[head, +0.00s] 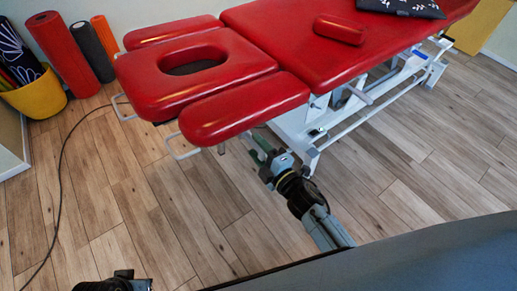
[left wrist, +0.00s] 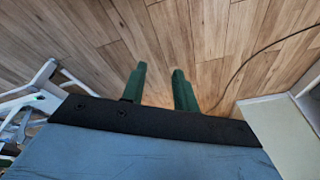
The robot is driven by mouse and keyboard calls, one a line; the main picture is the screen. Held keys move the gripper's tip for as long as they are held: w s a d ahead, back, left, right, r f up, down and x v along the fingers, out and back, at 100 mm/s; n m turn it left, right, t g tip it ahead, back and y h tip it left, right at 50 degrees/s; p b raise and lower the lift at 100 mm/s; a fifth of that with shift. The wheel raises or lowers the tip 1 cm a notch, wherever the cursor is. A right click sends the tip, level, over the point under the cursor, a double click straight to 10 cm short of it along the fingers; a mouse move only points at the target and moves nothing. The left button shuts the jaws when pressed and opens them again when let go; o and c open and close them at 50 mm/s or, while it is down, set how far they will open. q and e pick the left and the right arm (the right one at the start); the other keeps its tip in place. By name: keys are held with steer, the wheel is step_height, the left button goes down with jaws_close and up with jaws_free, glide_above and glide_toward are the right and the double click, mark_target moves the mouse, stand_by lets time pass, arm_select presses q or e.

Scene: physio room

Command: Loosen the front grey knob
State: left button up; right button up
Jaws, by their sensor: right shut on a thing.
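The red treatment table (head: 247,66) has a face-hole head section and two red armrests at its near end. My right gripper (head: 257,146) reaches in under the near red armrest (head: 245,107), its green fingers shut at the table's underside. The front grey knob is hidden there by the fingers and the armrest, so its turn cannot be seen. My left gripper shows only partly at the bottom edge of the head view. In the left wrist view, the green fingers of my left gripper (left wrist: 158,88) are apart, with only floor between them.
A yellow tub (head: 36,96) and red, black and orange rolls stand at the back left. A dark cable (head: 61,178) runs along the wooden floor. The table's white frame (head: 300,128) stands close to my right gripper. The floor at left is mostly clear.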

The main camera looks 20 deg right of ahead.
arm_select(q)
steer(key=shift+d+r, duration=0.15)
steer(key=shift+r, duration=0.15)
arm_select(e)
steer(key=shift+f+n, duration=0.1)
steer(key=shift+n, duration=0.4)
arm_select(q)
steer(key=shift+d+r, duration=0.1)
steer(key=shift+r, duration=0.1)
arm_select(e)
steer(key=o, duration=1)
arm_select(q)
steer(key=shift+s+f, duration=0.1)
steer(key=shift+f, duration=0.1)
arm_select(e)
steer(key=shift+s, duration=0.1)
steer(key=shift+s+d, duration=0.15)
steer(key=shift+s, duration=0.1)
arm_select(q)
step_height(320, 180, down, 6)
steer(key=s+a+p, duration=0.1)
steer(key=a+p, duration=0.1)
steer(key=a, duration=0.1)
steer(key=shift+r, duration=0.2)
arm_select(e)
steer(key=v, duration=1.2)
steer(key=shift+s+d, duration=0.1)
steer(key=shift+s, duration=0.25)
